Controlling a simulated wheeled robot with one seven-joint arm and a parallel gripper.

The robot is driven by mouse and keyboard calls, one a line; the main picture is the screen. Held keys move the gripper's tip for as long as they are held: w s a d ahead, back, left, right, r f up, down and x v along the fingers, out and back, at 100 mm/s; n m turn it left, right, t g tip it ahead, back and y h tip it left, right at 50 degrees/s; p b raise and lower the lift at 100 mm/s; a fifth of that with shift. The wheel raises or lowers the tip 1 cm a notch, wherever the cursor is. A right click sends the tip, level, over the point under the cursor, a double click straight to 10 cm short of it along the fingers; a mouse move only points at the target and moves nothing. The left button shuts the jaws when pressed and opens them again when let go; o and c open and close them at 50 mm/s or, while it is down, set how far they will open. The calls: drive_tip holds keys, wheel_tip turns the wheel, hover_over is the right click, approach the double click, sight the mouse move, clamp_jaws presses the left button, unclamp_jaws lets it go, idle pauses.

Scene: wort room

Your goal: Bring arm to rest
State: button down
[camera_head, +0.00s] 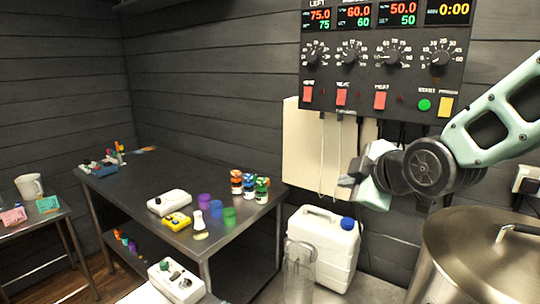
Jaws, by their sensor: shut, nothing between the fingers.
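My arm comes in from the right edge and reaches left across the wall. My gripper (350,182) is at its end, in front of the cream panel (303,150) below the control box (385,55). The fingertips are close together, with nothing seen between them. I cannot tell whether they touch the cream panel or its hanging cables. The control box has lit displays, black knobs, red switches, a green button and a yellow one.
A steel table (135,185) at left bears small bottles (249,186), a white device (170,202) and a yellow device (177,221). A white jerrycan (322,248) and a clear cylinder (299,272) stand below my gripper. A large lidded steel pot (480,255) stands at lower right.

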drive_tip(key=s+a+f+m+g+h, duration=0.1)
drive_tip(key=s+f+m+g, duration=0.2)
drive_tip(key=s, duration=1.1)
drive_tip(key=s+a+f+m+g+h, duration=0.1)
drive_tip(key=s+f+m+g, duration=0.3)
drive_tip(key=s+f+g, duration=0.4)
drive_tip(key=s+f+h+b, duration=0.1)
drive_tip(key=s, duration=0.5)
drive_tip(key=shift+a, duration=0.25)
